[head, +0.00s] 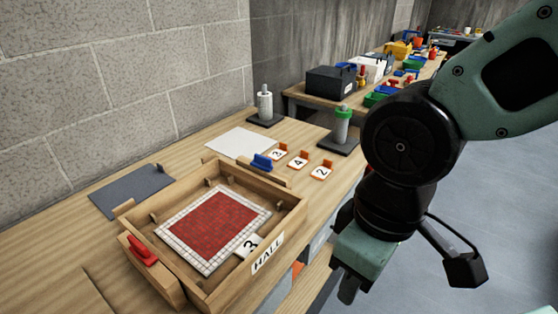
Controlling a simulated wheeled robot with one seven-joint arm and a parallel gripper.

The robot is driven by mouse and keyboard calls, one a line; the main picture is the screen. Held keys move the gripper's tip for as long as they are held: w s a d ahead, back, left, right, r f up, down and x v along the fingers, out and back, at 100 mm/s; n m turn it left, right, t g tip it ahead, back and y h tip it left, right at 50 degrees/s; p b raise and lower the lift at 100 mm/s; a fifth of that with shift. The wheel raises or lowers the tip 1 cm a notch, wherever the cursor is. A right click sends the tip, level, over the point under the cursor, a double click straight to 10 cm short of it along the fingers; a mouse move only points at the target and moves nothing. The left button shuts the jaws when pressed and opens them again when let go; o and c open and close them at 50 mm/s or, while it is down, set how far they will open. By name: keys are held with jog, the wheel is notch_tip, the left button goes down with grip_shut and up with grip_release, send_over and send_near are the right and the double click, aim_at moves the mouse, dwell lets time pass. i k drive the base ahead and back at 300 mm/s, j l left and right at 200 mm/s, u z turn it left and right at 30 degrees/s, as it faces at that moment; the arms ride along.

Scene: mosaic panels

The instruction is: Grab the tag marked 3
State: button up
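A small white tag marked 3 (278,154) with an orange upright tab lies on the wooden table, leftmost in a short row. Beside it are a tag marked 4 (298,163) and a tag marked 2 (320,173), also with orange tabs. A white card reading 3 (249,245) is in the wooden tray labelled HALL (287,222), at the corner of a red panel with a white tiled border (213,227). My gripper (348,288) hangs right of the tray, apart from the tags. Its fingers are mostly hidden, so its opening is unclear.
A blue-handled piece (262,162) sits by the tray's back edge and a red handle (143,251) is at its left. Two posts on dark bases, one white-topped (265,103) and one green-ringed (342,124), stand behind. A white sheet (238,142) and grey mat (131,191) lie flat.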

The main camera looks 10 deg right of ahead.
aim_at(276, 155)
jog(key=i+l+u, duration=0.1)
jog(key=u, duration=0.55)
jog(key=i+l+u, duration=0.2)
jog(key=l+u, duration=0.15)
jog(key=l, duration=0.3)
jog(key=i+l+u, duration=0.2)
jog(key=l, duration=0.15)
jog(key=l+u, duration=0.2)
jog(key=i+l, duration=0.1)
jog(key=l, duration=0.45)
jog(key=i+l, duration=0.1)
jog(key=l, duration=0.45)
jog(key=i+l+u, duration=0.1)
jog(key=l, duration=0.5)
jog(key=i+l, duration=0.1)
jog(key=l, duration=0.45)
